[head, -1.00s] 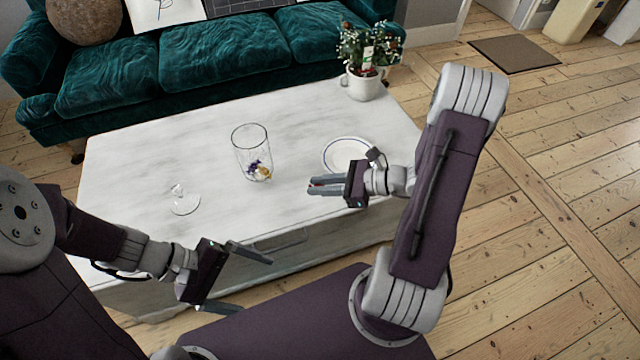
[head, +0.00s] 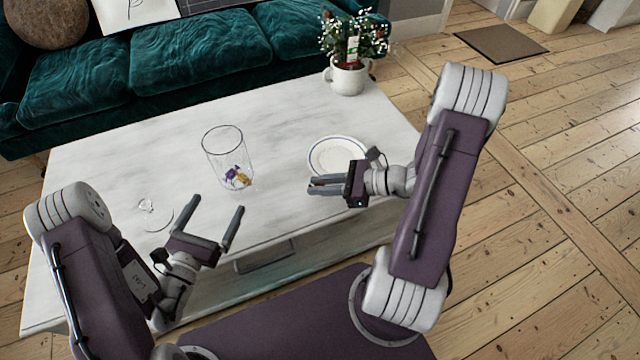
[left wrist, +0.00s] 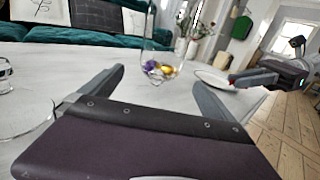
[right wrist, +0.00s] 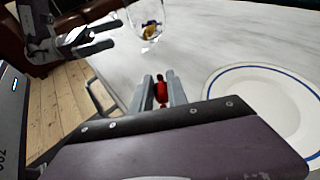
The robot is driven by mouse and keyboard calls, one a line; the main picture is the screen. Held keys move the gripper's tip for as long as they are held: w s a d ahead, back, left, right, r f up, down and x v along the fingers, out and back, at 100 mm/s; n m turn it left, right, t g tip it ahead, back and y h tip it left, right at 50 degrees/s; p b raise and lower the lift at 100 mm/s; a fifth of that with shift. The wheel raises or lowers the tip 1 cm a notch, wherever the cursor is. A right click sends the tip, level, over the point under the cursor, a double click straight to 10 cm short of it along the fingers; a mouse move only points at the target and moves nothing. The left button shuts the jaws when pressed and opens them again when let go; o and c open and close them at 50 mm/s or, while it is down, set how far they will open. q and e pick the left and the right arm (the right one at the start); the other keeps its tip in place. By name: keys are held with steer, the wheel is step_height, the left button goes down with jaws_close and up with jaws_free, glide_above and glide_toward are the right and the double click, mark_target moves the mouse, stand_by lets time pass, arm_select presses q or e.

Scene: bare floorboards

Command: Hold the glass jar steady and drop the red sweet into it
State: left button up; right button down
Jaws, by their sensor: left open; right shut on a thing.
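The glass jar (head: 226,152) stands upright on the table, with purple and gold sweets (head: 238,177) at its bottom. It also shows in the left wrist view (left wrist: 160,62), ahead of and between my open fingers. My left gripper (head: 218,217) is open and empty, in front of the jar and apart from it. My right gripper (head: 318,186) is shut on the red sweet (right wrist: 161,91), which sits between its fingertips in the right wrist view. It is to the right of the jar, near the plate.
A white plate with a blue rim (head: 338,140) lies right of the jar. A glass lid (head: 158,217) lies at the left of the table (head: 110,165). A potted plant (head: 348,75) stands at the far right corner. A green sofa (head: 200,60) is behind.

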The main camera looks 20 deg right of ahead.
mark_target(229, 190)
arm_select(q)
steer(key=w+d+b, duration=0.1)
steer(key=b, duration=0.1)
steer(key=w+d+b, duration=0.1)
steer(key=b, duration=0.1)
steer(key=shift+w+f, duration=0.1)
steer(key=shift+f, duration=0.3)
arm_select(e)
step_height(229, 190, down, 4)
arm_select(q)
steer(key=x, duration=0.3)
steer(key=p+x, duration=0.1)
steer(key=x, duration=0.2)
steer(key=r+x, duration=0.1)
steer(key=x, duration=0.2)
arm_select(e)
steer(key=shift+r, duration=0.65)
arm_select(q)
steer(key=c, duration=2)
